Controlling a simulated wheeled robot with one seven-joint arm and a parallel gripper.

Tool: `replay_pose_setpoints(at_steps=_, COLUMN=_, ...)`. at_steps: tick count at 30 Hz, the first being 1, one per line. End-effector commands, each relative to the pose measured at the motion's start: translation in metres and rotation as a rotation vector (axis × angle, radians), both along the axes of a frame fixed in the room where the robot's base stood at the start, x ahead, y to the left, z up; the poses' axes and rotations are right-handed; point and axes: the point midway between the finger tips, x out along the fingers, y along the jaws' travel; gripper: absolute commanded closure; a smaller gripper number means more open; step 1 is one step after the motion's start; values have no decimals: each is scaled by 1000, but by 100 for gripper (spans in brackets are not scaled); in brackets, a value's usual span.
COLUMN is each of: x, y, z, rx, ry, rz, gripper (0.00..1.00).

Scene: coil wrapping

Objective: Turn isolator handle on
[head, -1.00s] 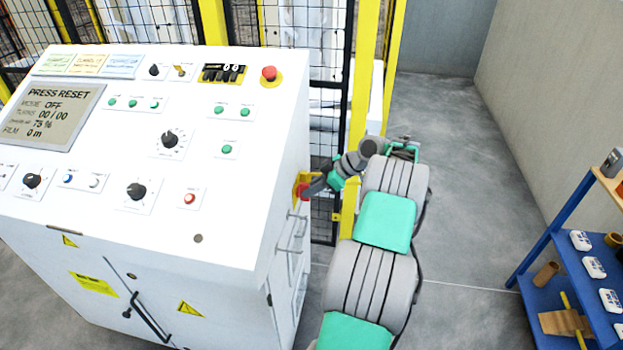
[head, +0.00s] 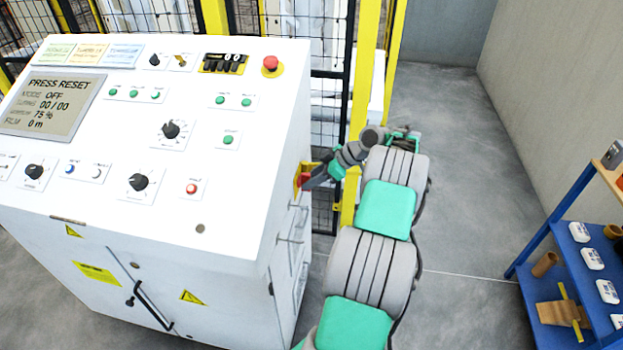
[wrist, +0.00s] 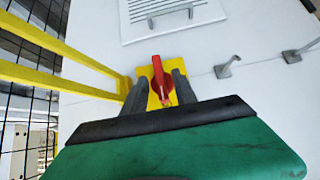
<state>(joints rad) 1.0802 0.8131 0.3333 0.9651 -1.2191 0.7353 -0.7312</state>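The isolator handle is a red lever (wrist: 158,78) on a yellow plate (wrist: 176,66) on the white cabinet's side. In the wrist view it stands nearly upright, slightly tilted. In the head view the handle (head: 303,180) is a small red patch, partly covered by my gripper (head: 309,180). In the wrist view my gripper (wrist: 159,90) is open, with one dark finger on each side of the handle. Yellow shows between the handle and the fingers, so I see no clear grip. Fingertip depth relative to the handle is hard to judge.
A yellow fence post (head: 362,75) stands close behind my arm. A blue shelf (head: 570,270) is at right.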

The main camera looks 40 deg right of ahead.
Motion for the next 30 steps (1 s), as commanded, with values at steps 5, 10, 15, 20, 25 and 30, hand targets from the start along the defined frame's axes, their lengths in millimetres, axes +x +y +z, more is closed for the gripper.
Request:
replay_pose_setpoints(at_steps=5, x=-9, y=-9, z=11, rx=-2, ry=-2, rz=-3, gripper=66)
replay_pose_setpoints(at_steps=10, x=-29, y=-25, z=37, rx=-2, ry=-2, rz=-3, gripper=66)
replay_pose_setpoints(at_steps=15, x=-41, y=-34, z=53, rx=-1, ry=0, rz=-2, gripper=66)
replay_pose_setpoints(at_steps=20, x=-43, y=-35, z=55, rx=0, ry=0, rz=0, gripper=66)
replay_pose_setpoints(at_steps=25, x=-42, y=-35, z=55, rx=0, ry=0, rz=0, gripper=66)
replay_pose_setpoints(at_steps=30, x=-42, y=-35, z=55, rx=0, ry=0, rz=0, gripper=66)
